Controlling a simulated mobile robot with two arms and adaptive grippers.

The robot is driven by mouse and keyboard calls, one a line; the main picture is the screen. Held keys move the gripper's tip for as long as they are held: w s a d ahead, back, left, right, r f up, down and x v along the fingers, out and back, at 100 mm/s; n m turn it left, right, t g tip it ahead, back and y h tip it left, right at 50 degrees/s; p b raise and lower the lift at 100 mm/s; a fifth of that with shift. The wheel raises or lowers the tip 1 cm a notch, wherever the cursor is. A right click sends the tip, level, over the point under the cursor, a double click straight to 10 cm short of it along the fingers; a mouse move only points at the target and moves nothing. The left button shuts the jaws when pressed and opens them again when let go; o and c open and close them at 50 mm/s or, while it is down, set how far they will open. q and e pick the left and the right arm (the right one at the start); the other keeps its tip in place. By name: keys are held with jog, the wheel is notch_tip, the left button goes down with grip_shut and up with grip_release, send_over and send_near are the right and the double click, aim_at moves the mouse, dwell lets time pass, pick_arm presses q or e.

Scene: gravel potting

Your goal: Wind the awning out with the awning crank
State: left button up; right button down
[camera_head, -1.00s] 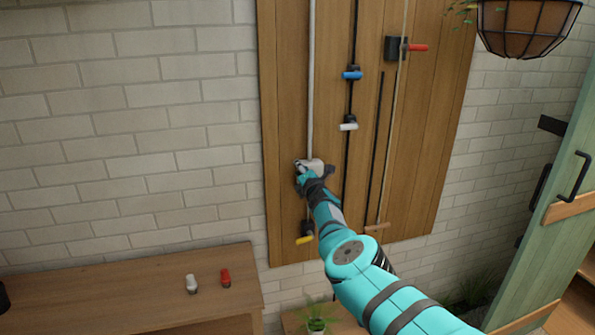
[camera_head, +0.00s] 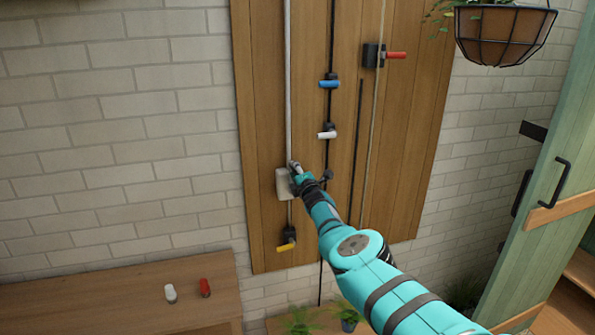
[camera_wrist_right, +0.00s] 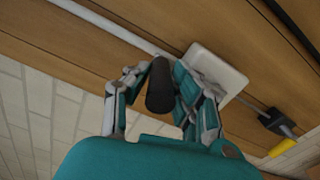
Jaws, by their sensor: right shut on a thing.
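The awning crank has a pale grey gear box (camera_head: 282,185) on the wooden wall board, partly hidden by my right gripper. In the right wrist view the gear box is a pale square plate (camera_wrist_right: 222,72) behind the fingers. The crank's dark cylindrical handle (camera_wrist_right: 160,90) stands between the two fingers of my right gripper (camera_wrist_right: 158,72), which is shut on it. In the head view my right gripper (camera_head: 298,174) is at the upper right of the gear box. The awning is not in view. My left gripper is not in view.
A pale vertical pipe (camera_head: 288,80) runs above the gear box. A yellow valve handle (camera_head: 287,247) is below; blue (camera_head: 330,84), white (camera_head: 327,135) and red (camera_head: 396,55) handles are right of the pipe. A hanging basket (camera_head: 503,35) is upper right. A wooden bench (camera_head: 120,305) stands lower left.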

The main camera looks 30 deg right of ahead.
jog(key=shift+d, duration=0.25)
jog(key=c, duration=1.1)
grip_release()
jog(key=shift+s+d+f, duration=0.1)
